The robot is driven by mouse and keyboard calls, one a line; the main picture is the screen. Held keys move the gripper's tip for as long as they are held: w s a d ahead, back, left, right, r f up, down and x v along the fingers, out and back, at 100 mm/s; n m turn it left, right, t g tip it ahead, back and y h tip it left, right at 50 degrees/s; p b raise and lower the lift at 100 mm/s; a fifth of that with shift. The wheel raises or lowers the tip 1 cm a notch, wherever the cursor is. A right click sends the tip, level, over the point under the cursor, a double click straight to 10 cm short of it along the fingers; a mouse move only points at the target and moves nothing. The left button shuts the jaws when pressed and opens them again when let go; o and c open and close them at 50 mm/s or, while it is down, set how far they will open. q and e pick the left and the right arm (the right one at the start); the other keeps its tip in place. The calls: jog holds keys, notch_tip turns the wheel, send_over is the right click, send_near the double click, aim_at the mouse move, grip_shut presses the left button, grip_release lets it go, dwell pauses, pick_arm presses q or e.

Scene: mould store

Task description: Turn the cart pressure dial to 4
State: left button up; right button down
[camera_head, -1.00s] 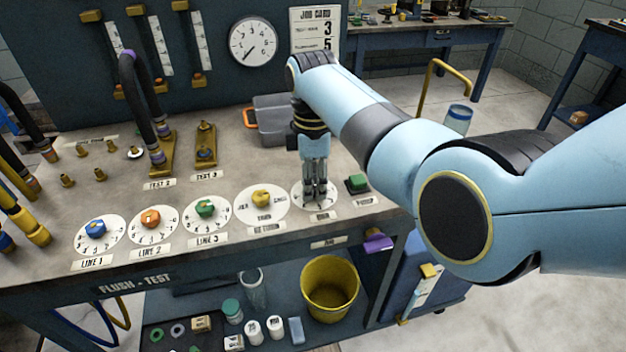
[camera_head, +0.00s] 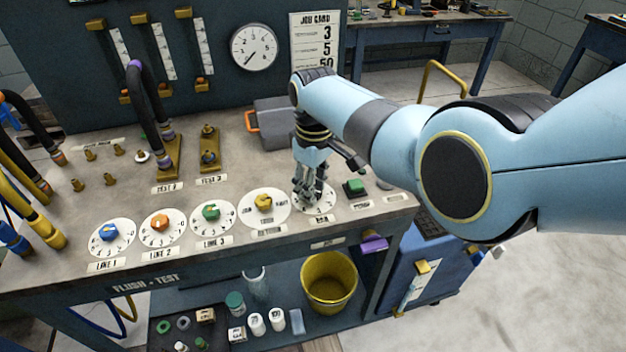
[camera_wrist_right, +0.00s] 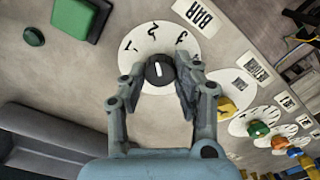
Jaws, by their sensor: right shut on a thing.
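The pressure dial is a white numbered disc (camera_wrist_right: 147,32) with a black knob (camera_wrist_right: 158,71) that carries a white mark. Beside it is a plate reading BAR (camera_wrist_right: 200,14). In the wrist view the numerals 1, 2 and 3 show, and the mark points roughly toward the 2; the rest of the scale is hidden or unclear. My right gripper (camera_wrist_right: 160,80) is shut on the knob, one finger on each side. In the head view the right gripper (camera_head: 314,194) points down over the disc (camera_head: 327,206) and hides the knob. My left gripper is out of view.
A green button (camera_head: 355,187) sits just right of the dial. A yellow knob (camera_head: 264,203) on its own disc is just left, followed by green, orange and blue line dials. A grey case (camera_head: 272,122) lies behind. A yellow bucket (camera_head: 329,283) stands on the lower shelf.

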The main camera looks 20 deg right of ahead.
jog(key=m+p, duration=0.1)
jog(key=m, duration=0.3)
jog(key=shift+r+m, duration=0.1)
jog(key=shift+m, duration=0.2)
jog(key=m+p, duration=0.1)
jog(key=m, duration=0.3)
jog(key=shift+m, duration=0.3)
jog(key=m, duration=0.4)
jog(key=shift+d+m+p, duration=0.1)
jog(key=shift+m+p, duration=0.2)
jog(key=shift+p, duration=0.05)
jog(key=shift+m, duration=2.2)
jog(key=c, duration=1)
grip_release()
